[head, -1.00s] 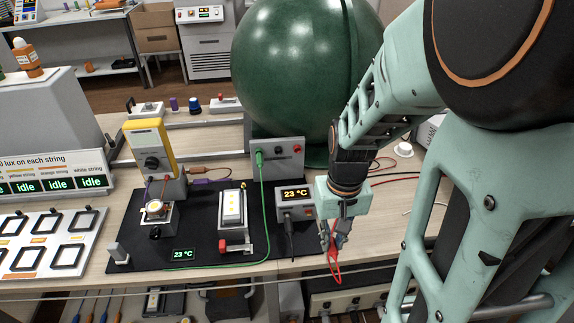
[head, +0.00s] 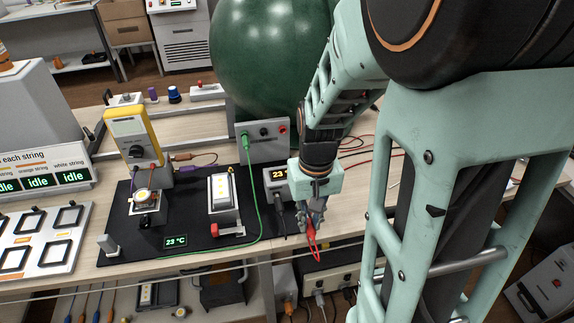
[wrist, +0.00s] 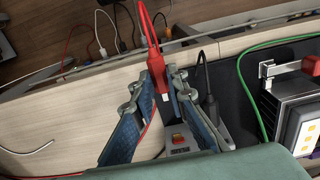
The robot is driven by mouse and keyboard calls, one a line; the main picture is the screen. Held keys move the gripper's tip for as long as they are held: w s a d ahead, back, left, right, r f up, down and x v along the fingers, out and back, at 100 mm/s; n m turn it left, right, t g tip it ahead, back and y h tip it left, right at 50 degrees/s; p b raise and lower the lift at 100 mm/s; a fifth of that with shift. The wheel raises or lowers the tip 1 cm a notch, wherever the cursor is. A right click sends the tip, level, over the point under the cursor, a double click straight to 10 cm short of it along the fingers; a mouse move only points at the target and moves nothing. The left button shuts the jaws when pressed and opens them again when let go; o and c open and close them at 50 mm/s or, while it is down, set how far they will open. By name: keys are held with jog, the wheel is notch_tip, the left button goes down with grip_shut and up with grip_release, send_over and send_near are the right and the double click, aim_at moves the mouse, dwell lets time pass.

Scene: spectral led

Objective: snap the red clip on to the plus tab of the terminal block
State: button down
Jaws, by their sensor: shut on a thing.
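My gripper (head: 313,218) is shut on the red clip (head: 312,243), which hangs in front of the table's front edge, right of the black mat. In the wrist view the red clip (wrist: 157,72) is between the fingertips, with its red lead running up past the table edge. A fixture with yellow squares (head: 222,193) stands on the mat, left of my gripper, with a red-tipped lever (head: 228,229) at its front. I cannot make out the terminal block or its plus tab for certain.
A grey panel (head: 264,140) with a green lead is behind the mat (head: 190,226). A big green sphere (head: 262,55) is at the back. Bare table lies right of my gripper.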

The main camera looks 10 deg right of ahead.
jog(key=shift+w, duration=2.65)
jog(key=c, duration=2.4)
grip_release()
grip_shut()
jog(key=shift+w, duration=1.2)
